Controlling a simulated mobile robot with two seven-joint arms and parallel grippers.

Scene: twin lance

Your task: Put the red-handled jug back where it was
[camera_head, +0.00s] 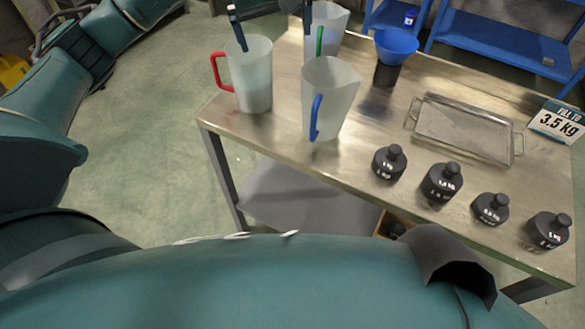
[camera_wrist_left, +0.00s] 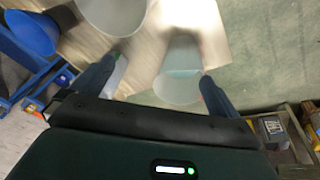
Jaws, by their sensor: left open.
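The red-handled jug (camera_head: 252,85) is pale and translucent. It stands upright at the left corner of the metal table, with its red handle to the left. In the left wrist view the jug (camera_wrist_left: 178,85) shows between the fingers, nearer the right one. My left gripper (camera_head: 275,40) is open at the jug's far side, fingers pointing down. One finger overlaps the jug's rim in the head view; contact cannot be told. The other finger is by a jug with a green handle (camera_head: 335,20). The left gripper (camera_wrist_left: 162,66) holds nothing. My right gripper is not in view.
A blue-handled jug (camera_head: 330,90) stands close to the right. A blue funnel (camera_head: 397,44) on a dark container, a metal tray (camera_head: 463,130), a 3.5 kg sign (camera_head: 558,121) and several black bottles (camera_head: 390,162) occupy the table (camera_head: 285,140). Blue shelves (camera_head: 500,45) stand behind.

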